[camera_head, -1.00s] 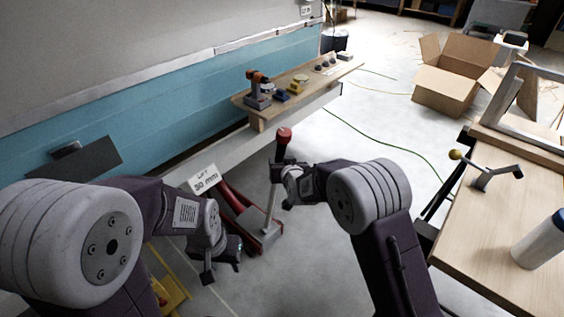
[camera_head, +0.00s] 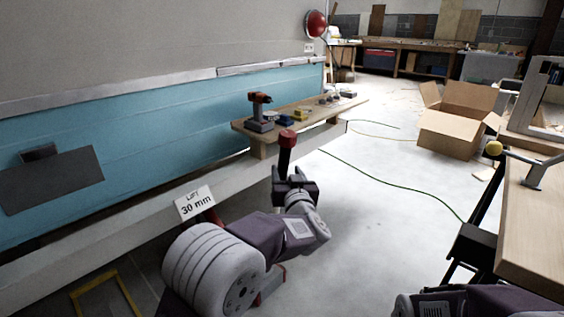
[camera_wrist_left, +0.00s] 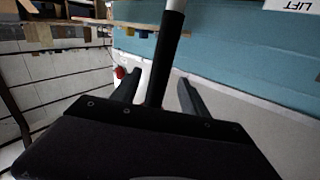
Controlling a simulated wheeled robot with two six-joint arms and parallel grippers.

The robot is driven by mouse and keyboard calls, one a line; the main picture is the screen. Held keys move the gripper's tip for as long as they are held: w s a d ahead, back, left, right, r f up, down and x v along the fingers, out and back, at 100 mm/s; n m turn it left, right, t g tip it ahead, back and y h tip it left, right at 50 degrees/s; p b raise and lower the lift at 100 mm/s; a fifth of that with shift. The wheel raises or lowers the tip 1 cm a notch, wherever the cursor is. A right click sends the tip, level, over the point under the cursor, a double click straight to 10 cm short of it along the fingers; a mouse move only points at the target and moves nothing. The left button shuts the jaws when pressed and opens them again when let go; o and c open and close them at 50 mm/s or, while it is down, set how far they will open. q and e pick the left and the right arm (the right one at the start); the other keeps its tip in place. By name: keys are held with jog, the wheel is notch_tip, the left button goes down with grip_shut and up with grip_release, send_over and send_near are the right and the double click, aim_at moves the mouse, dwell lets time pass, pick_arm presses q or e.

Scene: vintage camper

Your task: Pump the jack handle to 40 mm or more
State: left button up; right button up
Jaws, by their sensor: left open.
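The jack handle (camera_head: 286,155) stands nearly upright, with a red knob on top and a black grip. In the head view my left gripper (camera_head: 294,186) is at the black grip, below the knob. In the left wrist view the handle (camera_wrist_left: 170,45) passes between the two open fingers of my left gripper (camera_wrist_left: 160,78). I cannot tell whether they touch it. A white sign (camera_head: 195,203) reads "LIFT 30 mm". The red jack body is mostly hidden behind my left arm. My right arm shows only at the bottom right; its gripper is out of view.
A wooden shelf (camera_head: 335,108) with a drill (camera_head: 260,112) and small items lies behind the handle, along the blue camper wall (camera_head: 150,140). A workbench (camera_head: 530,225) stands at the right. A cardboard box (camera_head: 455,125) is on the floor.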

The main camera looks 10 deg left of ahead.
aim_at(284, 164)
pick_arm(q)
jog(key=w+p, duration=0.2)
jog(key=w+a+r+p, duration=0.1)
jog(key=shift+w+a+p, duration=0.1)
jog(key=shift+w+p, duration=0.15)
jog(key=shift+p, duration=0.05)
jog(key=w+b, duration=0.1)
jog(key=f+b, duration=0.1)
jog(key=shift+w+a+f+b, duration=0.2)
jog(key=shift+w+a+b, duration=0.05)
jog(key=shift+w+b, duration=0.1)
jog(key=shift+x, duration=1)
jog(key=shift+w+r, duration=0.2)
jog(key=shift+w, duration=0.1)
pick_arm(e)
jog(key=shift+r, duration=0.95)
pick_arm(q)
grip_shut()
